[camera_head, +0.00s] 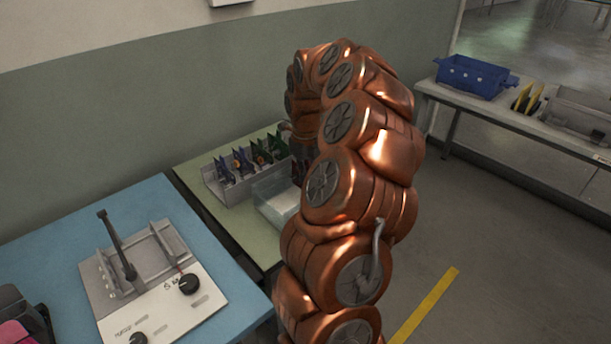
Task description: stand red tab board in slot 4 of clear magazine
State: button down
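The clear magazine (270,205) is a see-through box on the green-topped table, right of a grey rack. My copper arm covers its right part, and its slots cannot be made out. A small dark red patch (298,170) shows at the arm's edge, above the magazine's back right; I cannot tell whether it is the red tab board, nor whether it is held. The end of my arm comes down behind its own links over this area. My gripper's fingers are hidden there, and whether they are open or shut does not show.
The grey rack (212,187) holds several upright blue and green boards (262,152). A blue table (60,245) at front left carries a grey fixture (150,290) with knobs and an upright dark lever. A bench at right holds a blue crate (470,78) and a grey bin (578,112).

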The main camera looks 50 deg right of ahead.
jog(key=shift+f, duration=0.1)
jog(key=c, duration=0.8)
grip_release()
jog(key=shift+c, duration=0.2)
dwell(0.3)
jog(key=shift+r+b, duration=0.8)
jog(key=shift+r, duration=0.7)
jog(key=shift+r+b, duration=0.55)
jog(key=shift+r, duration=2.45)
